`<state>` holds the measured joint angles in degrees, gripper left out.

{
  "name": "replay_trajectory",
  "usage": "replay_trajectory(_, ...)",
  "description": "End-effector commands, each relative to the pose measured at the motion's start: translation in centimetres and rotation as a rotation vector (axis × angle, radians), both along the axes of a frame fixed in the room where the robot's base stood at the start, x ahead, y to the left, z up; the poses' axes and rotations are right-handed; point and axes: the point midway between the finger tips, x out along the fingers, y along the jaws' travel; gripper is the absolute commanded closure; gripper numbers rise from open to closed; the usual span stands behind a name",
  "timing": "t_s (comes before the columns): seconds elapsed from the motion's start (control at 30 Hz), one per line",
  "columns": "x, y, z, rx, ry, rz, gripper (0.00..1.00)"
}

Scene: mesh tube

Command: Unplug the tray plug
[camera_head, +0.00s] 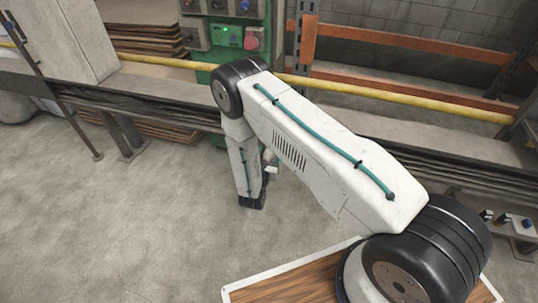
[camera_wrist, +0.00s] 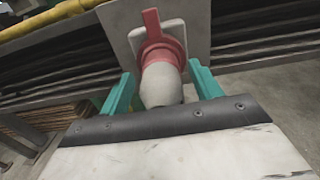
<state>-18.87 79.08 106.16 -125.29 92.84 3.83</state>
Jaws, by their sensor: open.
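In the wrist view, a plug with a grey rounded body (camera_wrist: 160,88) sits against a red socket (camera_wrist: 160,52). The socket has an upright red tab and is mounted on a pale grey plate (camera_wrist: 196,38). My gripper (camera_wrist: 162,82) is open, with one teal finger on each side of the grey body. A gap seems to show beside each finger, and I cannot tell whether either touches. In the head view my own arm covers the gripper and the plug.
A yellow rail (camera_head: 400,101) runs along the long bench. A green control box (camera_head: 232,38) with a red button stands behind my arm. An orange-beamed rack (camera_head: 410,42) is at the back right. The concrete floor (camera_head: 110,220) at the left is clear.

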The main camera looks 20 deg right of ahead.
Motion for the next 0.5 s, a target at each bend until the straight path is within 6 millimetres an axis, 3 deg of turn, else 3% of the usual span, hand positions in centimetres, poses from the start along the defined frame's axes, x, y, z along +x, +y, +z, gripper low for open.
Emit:
replay_trajectory(0.1, 0.83, -0.71, 0.29, 0.006, -0.012, -0.012, 0.36)
replay_trajectory(0.5, 1.01, -0.89, 0.5, 0.009, -0.017, -0.016, 0.36)
